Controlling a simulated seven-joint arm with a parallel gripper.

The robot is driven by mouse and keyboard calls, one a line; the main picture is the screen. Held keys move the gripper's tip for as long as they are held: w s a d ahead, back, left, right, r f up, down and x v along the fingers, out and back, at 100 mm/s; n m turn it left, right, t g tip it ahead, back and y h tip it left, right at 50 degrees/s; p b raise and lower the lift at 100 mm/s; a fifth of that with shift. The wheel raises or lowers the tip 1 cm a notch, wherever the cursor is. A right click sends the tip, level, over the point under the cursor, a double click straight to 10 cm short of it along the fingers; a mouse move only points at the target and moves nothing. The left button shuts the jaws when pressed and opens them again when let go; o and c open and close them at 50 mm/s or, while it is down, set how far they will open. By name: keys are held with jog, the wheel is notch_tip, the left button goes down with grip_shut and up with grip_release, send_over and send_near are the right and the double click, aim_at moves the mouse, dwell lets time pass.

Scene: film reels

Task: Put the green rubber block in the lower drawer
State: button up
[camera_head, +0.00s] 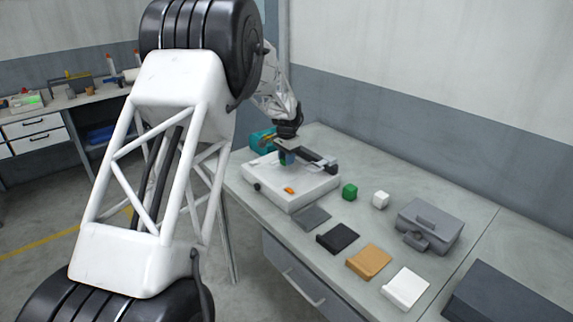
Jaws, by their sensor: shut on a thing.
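My gripper (285,157) is over the white flat-topped unit on the bench, partly hidden by my arm. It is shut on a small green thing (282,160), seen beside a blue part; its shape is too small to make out. I cannot tell which of the two is the rubber block. At the far left, a white lower drawer (38,145) shows under an upper one (32,124); both look shut.
The white unit (310,190) bears an orange piece (289,190). A grey drawer (300,283) is under this bench. The floor at left is clear.

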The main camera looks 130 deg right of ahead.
jog(key=shift+f, duration=1.3)
jog(key=shift+f, duration=0.1)
jog(key=o, duration=0.9)
notch_tip(320, 180, up, 12)
jog(key=shift+r, duration=0.1)
jog(key=shift+o, duration=0.3)
